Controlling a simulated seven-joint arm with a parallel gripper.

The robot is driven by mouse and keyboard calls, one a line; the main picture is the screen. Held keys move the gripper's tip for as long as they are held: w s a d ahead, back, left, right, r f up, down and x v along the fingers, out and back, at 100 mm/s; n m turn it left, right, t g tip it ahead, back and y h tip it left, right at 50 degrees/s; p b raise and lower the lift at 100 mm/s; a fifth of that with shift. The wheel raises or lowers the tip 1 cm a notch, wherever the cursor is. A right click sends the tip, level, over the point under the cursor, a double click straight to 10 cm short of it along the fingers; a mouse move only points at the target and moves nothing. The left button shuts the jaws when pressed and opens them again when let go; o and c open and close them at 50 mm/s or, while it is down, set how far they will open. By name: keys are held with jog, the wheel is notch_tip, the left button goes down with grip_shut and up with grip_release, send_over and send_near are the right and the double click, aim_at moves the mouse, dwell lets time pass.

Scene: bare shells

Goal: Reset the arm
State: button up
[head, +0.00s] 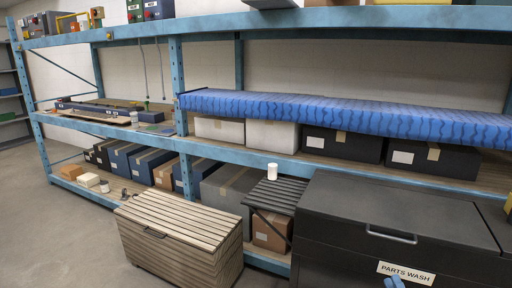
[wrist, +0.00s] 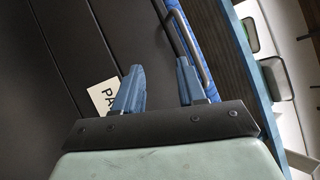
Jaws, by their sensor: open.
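My gripper (wrist: 160,72) shows in the wrist view with its two blue fingers spread apart and nothing between them. In the head view only the blue fingertips (head: 394,282) show at the bottom edge, in front of the black parts wash cabinet (head: 345,215). The rest of my arm is out of that view. In the wrist view the cabinet's dark face (wrist: 50,60) lies beyond the fingers, with its white label (wrist: 103,97) left of the left finger. The cabinet's metal handle (wrist: 190,48) appears close by the right finger; I cannot tell whether they touch.
Blue shelving (head: 262,157) spans the back, holding several boxes and a long blue wavy-patterned roll or pad (head: 340,112). A slatted wooden chest (head: 180,235) and a small dark slatted stand (head: 275,194) with a white cup (head: 272,171) are left of the cabinet. Floor (head: 50,240) at far left is clear.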

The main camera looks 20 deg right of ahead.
jog(key=s+a+f+n+g+y, duration=0.2)
jog(key=s+a+f+g+y, duration=0.1)
jog(key=a+f+g, duration=0.55)
jog(key=s+a+f+n+g+y, duration=0.25)
jog(key=a+f+g, duration=0.25)
jog(key=f, duration=0.6)
jog(key=s+a+f+n+g+y, duration=0.15)
jog(key=a+f+g+y, duration=0.25)
jog(key=a+f+g, duration=0.45)
jog(key=s+a+f+n+g+h, duration=0.2)
jog(key=s+a+f+n, duration=0.1)
jog(key=a, duration=0.5)
jog(key=s+a+f+n+g+h, duration=0.2)
jog(key=a+n, duration=0.4)
jog(key=a, duration=0.3)
jog(key=s+a+f+n+g+h, duration=0.2)
jog(key=s+a+f+n+g, duration=0.2)
jog(key=a, duration=0.4)
jog(key=shift+s+a+f+n, duration=0.3)
jog(key=shift+a+f+n, duration=0.1)
jog(key=shift+f, duration=0.5)
